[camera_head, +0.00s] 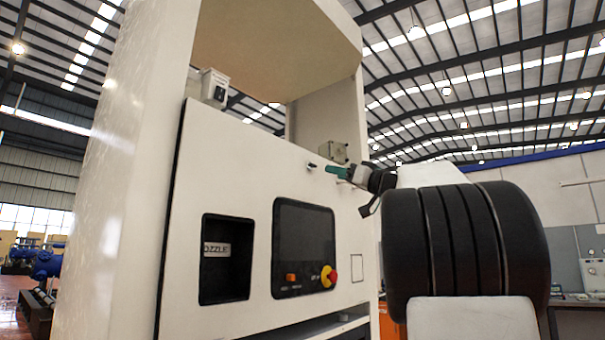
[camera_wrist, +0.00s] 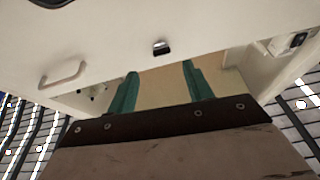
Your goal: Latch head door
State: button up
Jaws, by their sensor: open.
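The head door (camera_head: 250,165) is the white front panel of the dispenser and looks closed or nearly closed; I cannot tell which. It also fills the top of the wrist view (camera_wrist: 215,25). A small dark latch (camera_wrist: 162,47) sits near the panel's edge, and what seems the same latch shows in the head view (camera_head: 311,166). My gripper (camera_head: 329,170) is at the panel's upper right. In the wrist view its two green fingers (camera_wrist: 160,70) are apart and empty, with the latch just beyond the gap between them. Contact with the latch is not visible.
A pale bar handle (camera_wrist: 63,75) stands out from the panel left of the fingers in the wrist view. Small boxes (camera_head: 214,88) (camera_head: 335,153) sit in the open bay above the door. The panel has a nozzle recess (camera_head: 225,275) and a screen (camera_head: 304,240) with a red-yellow knob (camera_head: 328,276).

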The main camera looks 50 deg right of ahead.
aim_at(315, 166)
jog(key=shift+n, duration=0.4)
jog(key=x, duration=0.8)
jog(key=shift+s+a+r, duration=0.1)
jog(key=shift+r, duration=0.05)
jog(key=c, duration=1)
